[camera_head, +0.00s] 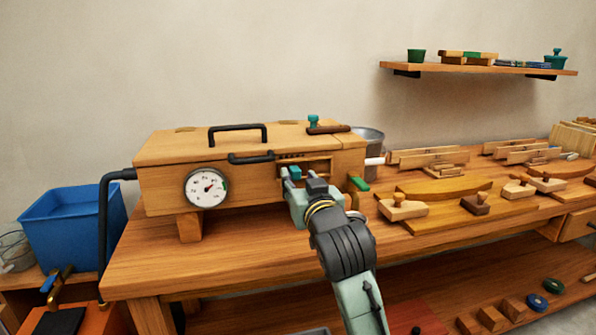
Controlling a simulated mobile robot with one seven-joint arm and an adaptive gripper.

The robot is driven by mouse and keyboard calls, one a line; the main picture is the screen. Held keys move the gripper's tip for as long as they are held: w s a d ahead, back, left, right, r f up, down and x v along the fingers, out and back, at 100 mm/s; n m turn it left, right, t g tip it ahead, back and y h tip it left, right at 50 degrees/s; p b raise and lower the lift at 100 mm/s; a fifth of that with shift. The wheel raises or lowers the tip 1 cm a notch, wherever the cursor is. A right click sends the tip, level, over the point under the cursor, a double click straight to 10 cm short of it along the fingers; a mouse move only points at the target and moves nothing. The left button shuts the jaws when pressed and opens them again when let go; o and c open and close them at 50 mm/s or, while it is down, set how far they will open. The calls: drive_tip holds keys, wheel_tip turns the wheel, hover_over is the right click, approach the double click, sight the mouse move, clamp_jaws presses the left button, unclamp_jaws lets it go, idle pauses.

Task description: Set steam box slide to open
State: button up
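The steam box (160,180) is a long wooden box on the bench, with a round dial gauge (206,187) on its front. Toward the right of its front is a framed slide area (318,165) with a row of small dark slots above it. A small teal knob (295,172) shows there. My gripper (303,182) is in front of this area, its fingertips at or close to the knob. I cannot tell whether they touch it or how far they are apart. The gripper hides the lower part of the slide area, so the slide's exact position is unclear.
A black handle (238,132) is on the lid and a black bar (251,158) on the front, left of my gripper. A green-ended lever (358,184) is close on the right. Wooden blocks and tools (445,188) fill the bench's right. A blue bin (72,228) stands left.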

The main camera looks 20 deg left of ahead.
sight(295, 172)
drive_tip(key=shift+x, duration=1.45)
drive_tip(key=shift+c, duration=0.3)
clamp_jaws()
